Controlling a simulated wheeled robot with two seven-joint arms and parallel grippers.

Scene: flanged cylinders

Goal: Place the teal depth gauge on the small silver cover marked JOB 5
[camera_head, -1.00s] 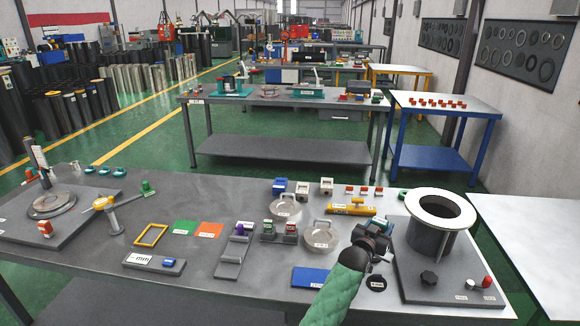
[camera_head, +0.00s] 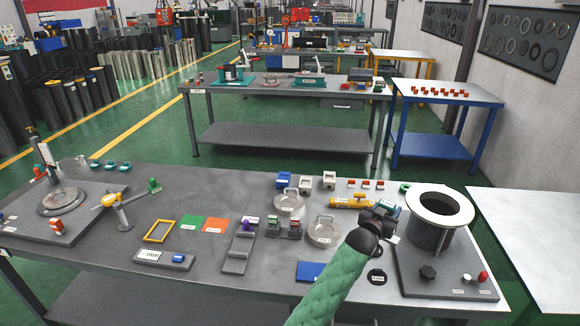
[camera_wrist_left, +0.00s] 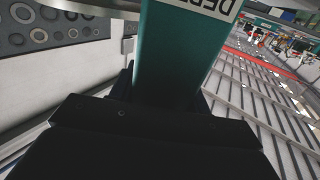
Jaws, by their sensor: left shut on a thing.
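My left gripper (camera_head: 383,213) is shut on the teal depth gauge (camera_head: 392,206), raised in front of the flanged cylinder. In the left wrist view the teal gauge (camera_wrist_left: 180,55) fills the jaws, with part of a label starting "DEP" showing. Two round silver covers with handles lie on the table to the left of the gripper: one farther back (camera_head: 289,201) and one nearer (camera_head: 322,231). Both carry small white tags too small to read, so I cannot tell which says JOB 5. The gauge is apart from both covers. My right gripper is out of view.
The dark flanged cylinder (camera_head: 440,212) stands on a grey plate at the right, close to the gripper. A yellow tool (camera_head: 351,202) lies behind the nearer cover. A blue plate (camera_head: 311,271) and small holders (camera_head: 284,227) lie nearby.

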